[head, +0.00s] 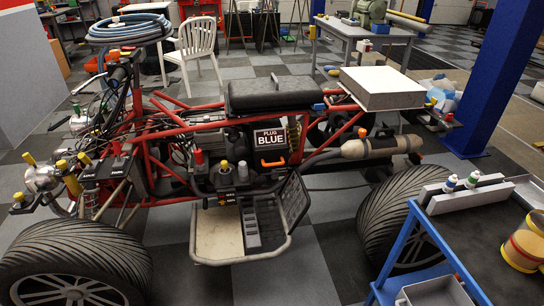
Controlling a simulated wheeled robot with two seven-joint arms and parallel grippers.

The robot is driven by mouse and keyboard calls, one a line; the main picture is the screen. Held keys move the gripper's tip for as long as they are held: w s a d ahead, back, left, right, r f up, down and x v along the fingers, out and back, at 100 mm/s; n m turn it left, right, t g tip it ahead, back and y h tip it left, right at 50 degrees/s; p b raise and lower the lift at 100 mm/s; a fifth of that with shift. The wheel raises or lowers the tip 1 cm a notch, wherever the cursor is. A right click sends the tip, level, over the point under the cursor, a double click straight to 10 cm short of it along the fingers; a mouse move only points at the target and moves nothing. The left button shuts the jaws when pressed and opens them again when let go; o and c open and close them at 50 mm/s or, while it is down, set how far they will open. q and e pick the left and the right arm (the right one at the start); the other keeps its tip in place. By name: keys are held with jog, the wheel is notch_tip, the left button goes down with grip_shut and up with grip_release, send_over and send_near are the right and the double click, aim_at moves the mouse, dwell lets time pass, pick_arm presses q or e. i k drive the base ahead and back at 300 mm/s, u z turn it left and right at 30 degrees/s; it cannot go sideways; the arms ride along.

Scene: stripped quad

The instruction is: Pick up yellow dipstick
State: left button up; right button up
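A stripped quad with a red tube frame (178,128) fills the middle of the head view. Small yellow-topped parts stand at its left front: one yellow top (62,165), another (84,158), and a yellow cylinder (72,185). I cannot tell which of these is the dipstick. Neither of my grippers is in view.
A blue-framed cart (414,232) with bottles and a roll stands at the right front. A blue pillar (496,80) rises behind it. The quad's large tyres (75,255) flank an open mesh footwell. The checkered floor (330,245) is clear in front.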

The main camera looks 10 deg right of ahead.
aim_at(223, 164)
jog(key=z, duration=0.2)
jog(key=i, duration=0.95)
jog(key=u, duration=0.95)
jog(key=i, duration=0.65)
jog(key=u, duration=0.65)
